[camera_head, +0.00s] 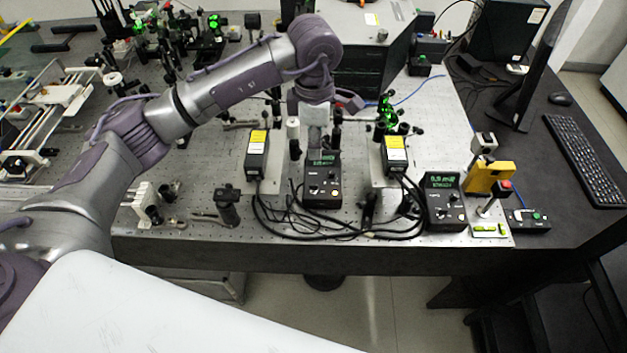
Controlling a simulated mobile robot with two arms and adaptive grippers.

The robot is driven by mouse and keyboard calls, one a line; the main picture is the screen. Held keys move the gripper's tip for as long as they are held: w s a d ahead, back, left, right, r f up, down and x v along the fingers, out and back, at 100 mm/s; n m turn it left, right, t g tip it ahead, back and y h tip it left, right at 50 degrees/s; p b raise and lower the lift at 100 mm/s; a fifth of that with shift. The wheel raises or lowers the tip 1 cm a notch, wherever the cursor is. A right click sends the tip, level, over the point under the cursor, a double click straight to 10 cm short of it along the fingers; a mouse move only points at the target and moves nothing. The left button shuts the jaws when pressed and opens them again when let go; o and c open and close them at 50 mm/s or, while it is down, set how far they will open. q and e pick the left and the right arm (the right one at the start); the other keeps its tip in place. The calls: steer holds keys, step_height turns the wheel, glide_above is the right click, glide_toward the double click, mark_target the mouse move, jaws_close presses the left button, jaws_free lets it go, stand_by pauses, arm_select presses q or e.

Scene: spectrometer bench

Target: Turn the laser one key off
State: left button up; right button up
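Two black laser controllers with green displays stand near the front edge of the bench: one in the middle (322,190) and one to the right (443,205). Each has small knobs on its front, but the keys are too small to make out. I cannot read which one is laser one. Two black laser heads with yellow labels, a left one (256,158) and a right one (394,155), stand beside them. My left gripper (318,112) hangs down just behind and above the middle controller. Its fingers are too unclear to tell open from shut. My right gripper is out of view.
Black cables (300,228) loop along the front of the optical table (215,185). A yellow block (490,176) and a small box with buttons (529,221) stand at the right. Optical posts and mounts crowd the back and left. A monitor and keyboard (583,160) are far right.

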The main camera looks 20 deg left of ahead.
mark_target(314, 185)
arm_select(q)
step_height(314, 185, down, 12)
steer(key=p, duration=0.4)
steer(key=shift+a+f+p, duration=0.1)
steer(key=shift+p, duration=0.25)
steer(key=shift+f, duration=0.75)
jaws_close()
